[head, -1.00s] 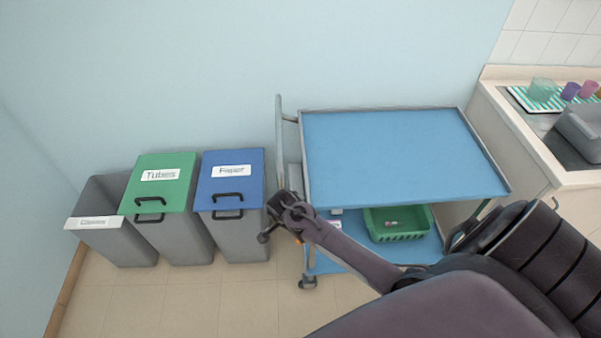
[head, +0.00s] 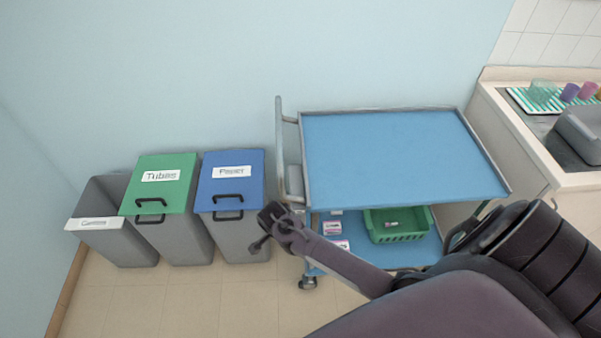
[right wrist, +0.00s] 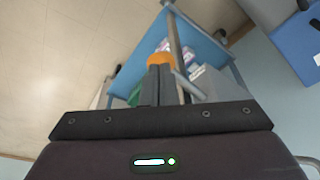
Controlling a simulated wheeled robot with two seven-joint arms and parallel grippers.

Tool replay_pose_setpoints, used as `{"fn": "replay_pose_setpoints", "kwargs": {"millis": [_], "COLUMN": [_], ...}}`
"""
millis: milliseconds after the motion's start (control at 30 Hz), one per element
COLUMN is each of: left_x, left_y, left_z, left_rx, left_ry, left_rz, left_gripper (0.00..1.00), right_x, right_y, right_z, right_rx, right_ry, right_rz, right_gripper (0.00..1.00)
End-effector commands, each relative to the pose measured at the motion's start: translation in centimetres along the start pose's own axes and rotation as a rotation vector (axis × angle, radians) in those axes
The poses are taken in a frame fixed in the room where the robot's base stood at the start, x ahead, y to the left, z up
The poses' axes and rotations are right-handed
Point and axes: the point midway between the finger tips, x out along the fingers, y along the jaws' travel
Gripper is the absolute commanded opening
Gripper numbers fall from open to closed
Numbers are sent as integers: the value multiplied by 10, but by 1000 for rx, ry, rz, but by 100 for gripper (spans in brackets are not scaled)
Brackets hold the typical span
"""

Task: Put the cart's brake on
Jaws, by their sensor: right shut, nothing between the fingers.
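The cart (head: 400,150) has a blue top and a lower blue shelf, and stands against the wall. An orange piece (right wrist: 161,60), which may be the brake lever's tip, shows by a cart post in the right wrist view. My right gripper (right wrist: 160,78) is shut and empty, its fingertips at or just before the orange piece; I cannot tell whether they touch. In the head view my right gripper (head: 274,228) is at the cart's left end, low by the post, and hides the orange piece. A caster (head: 308,283) shows below. My left gripper is out of view.
Bins stand left of the cart, the blue-lidded one (head: 230,182) close to my gripper. A green basket (head: 398,232) and small boxes (head: 333,228) are on the lower shelf. A counter (head: 530,150) is at right. The floor in front of the bins is clear.

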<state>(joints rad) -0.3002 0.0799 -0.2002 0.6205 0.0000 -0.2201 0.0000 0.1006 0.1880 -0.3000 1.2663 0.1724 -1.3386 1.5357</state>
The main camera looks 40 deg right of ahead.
Motion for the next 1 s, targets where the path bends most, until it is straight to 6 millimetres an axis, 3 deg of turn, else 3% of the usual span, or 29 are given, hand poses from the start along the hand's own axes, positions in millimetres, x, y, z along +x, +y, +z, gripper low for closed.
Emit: {"fn": "replay_pose_setpoints", "kwargs": {"millis": [500,1000], "left_x": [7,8], "left_y": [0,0], "left_z": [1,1], "left_rx": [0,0], "left_ry": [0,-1], "left_rz": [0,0], "left_gripper": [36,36], "right_x": [-70,-77], "right_y": [-1,0], "right_z": [0,1], "right_rx": [0,0], "right_ry": [1,0], "right_rz": [-3,0], "right_gripper": [0,0]}}
